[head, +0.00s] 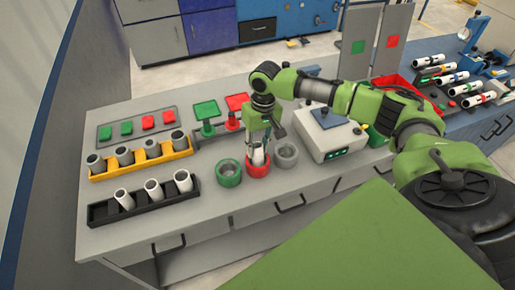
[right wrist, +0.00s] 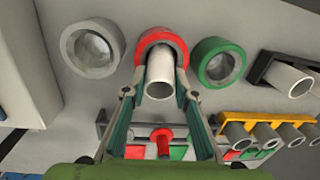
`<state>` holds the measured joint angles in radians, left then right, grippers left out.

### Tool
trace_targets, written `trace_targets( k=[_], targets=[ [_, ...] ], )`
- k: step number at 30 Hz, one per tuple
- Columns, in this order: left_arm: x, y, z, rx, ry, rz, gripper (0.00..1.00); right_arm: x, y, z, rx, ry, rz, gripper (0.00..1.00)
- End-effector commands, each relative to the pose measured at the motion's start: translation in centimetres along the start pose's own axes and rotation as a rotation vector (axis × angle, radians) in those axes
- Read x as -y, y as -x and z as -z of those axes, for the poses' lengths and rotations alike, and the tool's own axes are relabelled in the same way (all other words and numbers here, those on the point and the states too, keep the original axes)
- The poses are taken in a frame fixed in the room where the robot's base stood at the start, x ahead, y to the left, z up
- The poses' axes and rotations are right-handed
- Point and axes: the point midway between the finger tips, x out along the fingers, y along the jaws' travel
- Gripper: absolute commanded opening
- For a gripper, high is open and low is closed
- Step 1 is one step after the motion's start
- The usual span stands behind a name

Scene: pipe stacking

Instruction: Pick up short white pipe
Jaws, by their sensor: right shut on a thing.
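A short white pipe (right wrist: 161,72) stands in the red ring holder (head: 257,171), which also shows in the right wrist view (right wrist: 176,38). My right gripper (head: 258,148) reaches down from above onto this pipe. In the right wrist view its two fingers (right wrist: 160,93) lie on either side of the pipe, and it is shut on it. The pipe's lower end is inside the red ring; I cannot tell whether it touches the bottom. More white pipes (head: 154,189) stand tilted in a black rack (head: 101,213) at the left front. My left gripper is not in view.
A green ring (head: 229,180) and a grey ring (head: 286,157) flank the red one, both empty. A yellow rack (head: 101,176) with several grey pipes stands behind the black rack. A white box device (head: 325,139) is close on the right. Green and red stands (head: 208,128) are behind.

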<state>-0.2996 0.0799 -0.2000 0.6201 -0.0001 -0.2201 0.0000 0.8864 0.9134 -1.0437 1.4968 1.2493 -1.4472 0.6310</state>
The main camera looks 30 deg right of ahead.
Motion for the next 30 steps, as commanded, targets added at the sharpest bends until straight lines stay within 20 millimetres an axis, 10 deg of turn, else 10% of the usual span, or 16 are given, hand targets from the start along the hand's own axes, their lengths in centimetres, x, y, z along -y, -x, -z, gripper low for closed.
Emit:
trace_targets(
  k=[10,18,30],
  targets=[
    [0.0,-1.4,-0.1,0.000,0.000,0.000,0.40,0.4,3.2,0.0,-0.004,0.002,0.003,0.06],
    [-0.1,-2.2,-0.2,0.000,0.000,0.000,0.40,2.8,8.8,-4.6,-0.006,0.006,0.001,0.06],
    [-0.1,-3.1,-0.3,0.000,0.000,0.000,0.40,6.1,12.0,-11.8,-0.002,0.001,0.001,0.06]
  ],
)
